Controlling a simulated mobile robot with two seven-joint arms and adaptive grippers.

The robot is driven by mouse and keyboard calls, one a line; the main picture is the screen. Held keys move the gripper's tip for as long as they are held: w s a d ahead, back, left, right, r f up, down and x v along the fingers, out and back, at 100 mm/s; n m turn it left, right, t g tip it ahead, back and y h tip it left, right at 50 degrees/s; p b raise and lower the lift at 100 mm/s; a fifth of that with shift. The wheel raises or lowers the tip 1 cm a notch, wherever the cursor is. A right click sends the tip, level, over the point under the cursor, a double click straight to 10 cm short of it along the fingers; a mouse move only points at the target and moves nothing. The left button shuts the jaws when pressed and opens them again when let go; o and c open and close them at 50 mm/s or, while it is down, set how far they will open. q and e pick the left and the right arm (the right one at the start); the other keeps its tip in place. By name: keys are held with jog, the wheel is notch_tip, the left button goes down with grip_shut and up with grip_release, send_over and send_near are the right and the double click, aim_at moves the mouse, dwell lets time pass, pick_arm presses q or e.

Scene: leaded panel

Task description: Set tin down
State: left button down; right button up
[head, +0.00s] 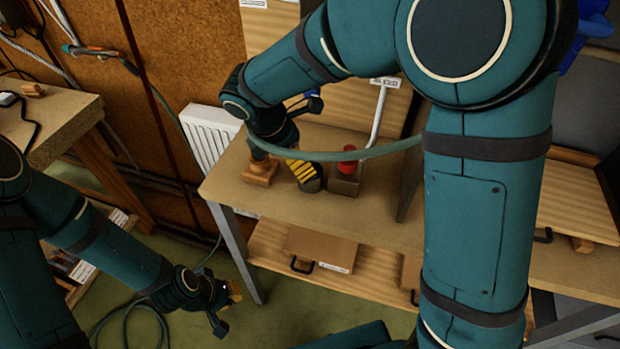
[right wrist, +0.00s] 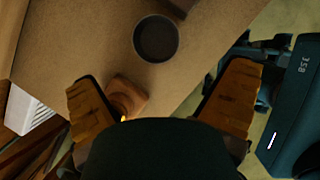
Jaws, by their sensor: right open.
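A round dark grey tin (right wrist: 156,38) stands on the brown bench top (right wrist: 205,50) in the right wrist view, seen from above. My right gripper (right wrist: 162,82) is open, with its two yellow fingers wide apart. The tin lies beyond the fingertips with a gap, and nothing is held between them.
A small wooden block (head: 259,172) stands left of my right gripper; it also shows in the wrist view (right wrist: 131,92). A red-topped thing (head: 347,163) stands in a dark holder to the right. A green hose (head: 375,152) crosses in front. A white radiator (head: 207,135) is behind.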

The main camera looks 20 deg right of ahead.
jog(key=b+x, duration=0.1)
jog(key=x, duration=0.4)
jog(key=shift+a, duration=0.1)
jog(key=b+x, duration=0.1)
jog(key=x, duration=0.4)
jog(key=shift+w+b, duration=0.2)
jog(key=shift+b, duration=0.15)
jog(key=shift+a, duration=0.1)
jog(key=shift+c, duration=0.3)
jog(key=c, duration=1.3)
jog(key=shift+r, duration=0.15)
notch_tip(320, 180, up, 10)
jog(key=p, duration=0.3)
